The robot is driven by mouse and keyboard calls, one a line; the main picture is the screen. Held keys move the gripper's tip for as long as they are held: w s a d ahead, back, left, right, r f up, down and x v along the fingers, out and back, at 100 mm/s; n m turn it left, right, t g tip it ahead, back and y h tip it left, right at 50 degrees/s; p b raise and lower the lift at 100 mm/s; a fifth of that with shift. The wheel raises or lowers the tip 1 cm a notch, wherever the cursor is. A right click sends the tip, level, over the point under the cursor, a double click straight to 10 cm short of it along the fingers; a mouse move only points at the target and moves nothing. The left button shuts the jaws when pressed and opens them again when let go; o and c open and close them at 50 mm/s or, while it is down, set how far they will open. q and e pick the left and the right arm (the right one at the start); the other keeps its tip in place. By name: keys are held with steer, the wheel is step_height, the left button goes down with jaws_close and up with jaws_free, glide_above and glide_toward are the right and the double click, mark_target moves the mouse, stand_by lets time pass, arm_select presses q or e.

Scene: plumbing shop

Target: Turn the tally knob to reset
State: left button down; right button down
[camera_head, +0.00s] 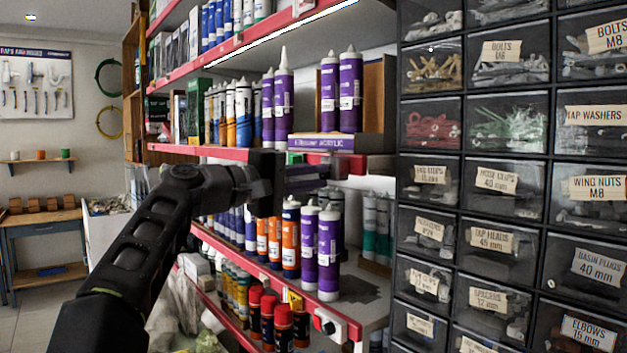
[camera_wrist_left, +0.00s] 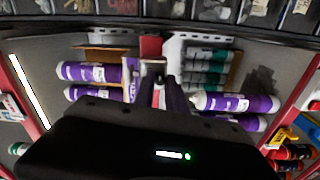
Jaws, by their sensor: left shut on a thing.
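My left gripper (camera_head: 322,178) reaches in from the left to the front edge of the middle shelf, beside a red fitting (camera_head: 322,159) with a green part at its left. In the left wrist view my left gripper (camera_wrist_left: 165,92) has its fingers close together on a small part at the shelf edge. I take this to be the tally knob; the fingers hide most of it, and its angle cannot be read. My right gripper is not in view.
Purple cartridges (camera_head: 350,90) stand on the middle shelf, above the gripper. More purple cartridges (camera_head: 329,252) stand close below it. Labelled drawers (camera_head: 430,175) fill the right side.

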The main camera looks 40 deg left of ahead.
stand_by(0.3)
arm_select(q)
steer(key=c, duration=1.4)
jaws_free()
steer(key=shift+o, duration=0.2)
steer(key=shift+s, duration=0.1)
steer(key=b+v, duration=0.1)
steer(key=v, duration=0.6)
steer(key=shift+s+b, duration=0.3)
steer(key=shift+b, duration=0.05)
